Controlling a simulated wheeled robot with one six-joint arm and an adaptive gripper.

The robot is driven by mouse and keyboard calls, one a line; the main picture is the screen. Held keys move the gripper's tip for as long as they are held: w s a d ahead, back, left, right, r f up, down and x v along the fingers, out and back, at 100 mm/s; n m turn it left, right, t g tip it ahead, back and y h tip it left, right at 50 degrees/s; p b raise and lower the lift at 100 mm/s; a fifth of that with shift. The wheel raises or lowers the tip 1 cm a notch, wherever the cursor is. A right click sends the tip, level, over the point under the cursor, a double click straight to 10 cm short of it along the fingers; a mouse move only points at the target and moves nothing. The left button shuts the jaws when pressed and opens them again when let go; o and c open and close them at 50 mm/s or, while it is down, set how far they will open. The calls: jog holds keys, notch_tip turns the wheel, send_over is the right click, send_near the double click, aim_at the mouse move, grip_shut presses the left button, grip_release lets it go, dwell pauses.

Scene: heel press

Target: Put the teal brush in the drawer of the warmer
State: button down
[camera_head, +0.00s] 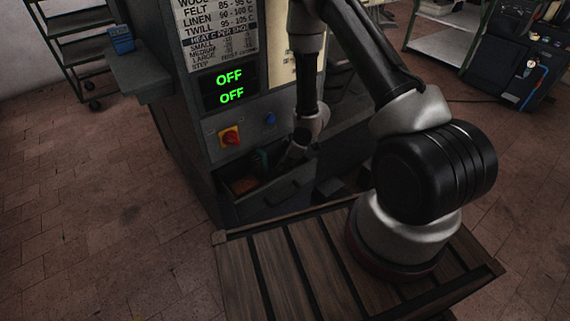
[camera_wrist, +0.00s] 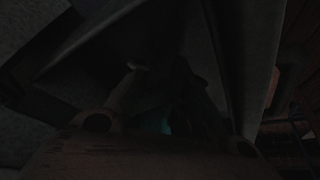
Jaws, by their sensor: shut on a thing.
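The warmer (camera_head: 205,130) is the grey cabinet with a green display, and its drawer (camera_head: 278,204) is pulled open at the bottom. My gripper (camera_head: 280,166) reaches down into the open drawer. A dark teal patch (camera_head: 262,158) shows just left of my fingers and looks like the brush. In the dark wrist view, the teal brush (camera_wrist: 166,127) shows as a small patch between the fingers of my gripper (camera_wrist: 168,115). My gripper is shut on it. Most of the brush is hidden by the fingers and shadow.
A reddish-brown thing (camera_head: 243,186) lies in the left part of the drawer. The display (camera_head: 230,88) reads OFF twice, above a red knob (camera_head: 230,136) and a blue button (camera_head: 270,118). A side shelf (camera_head: 140,76) holds a blue device (camera_head: 122,40). Brick floor at left is clear.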

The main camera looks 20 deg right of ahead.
jog(key=shift+f, duration=0.75)
jog(key=c, duration=1.1)
grip_release()
